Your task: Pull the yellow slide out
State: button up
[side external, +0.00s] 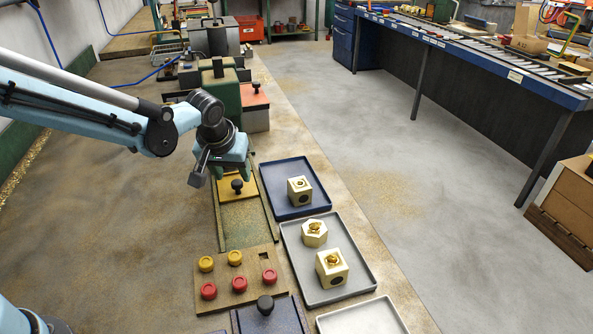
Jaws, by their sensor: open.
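The yellow slide (226,194) lies in a green-edged channel (243,226) at the left of the trays, with a black knob (237,186) standing on it. The far part of the slide is hidden behind my gripper. My gripper (217,174) is open and empty, just above and behind the knob. I cannot tell whether a finger touches the knob or the slide.
A blue tray (285,212) with one block and a grey tray (366,268) with two blocks lie to the right. A board (254,258) with yellow and red buttons lies in front of the channel. A green machine with an orange slide (255,97) stands behind.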

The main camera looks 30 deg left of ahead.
aim_at(236, 182)
jog(key=shift+x, duration=1.9)
grip_shut()
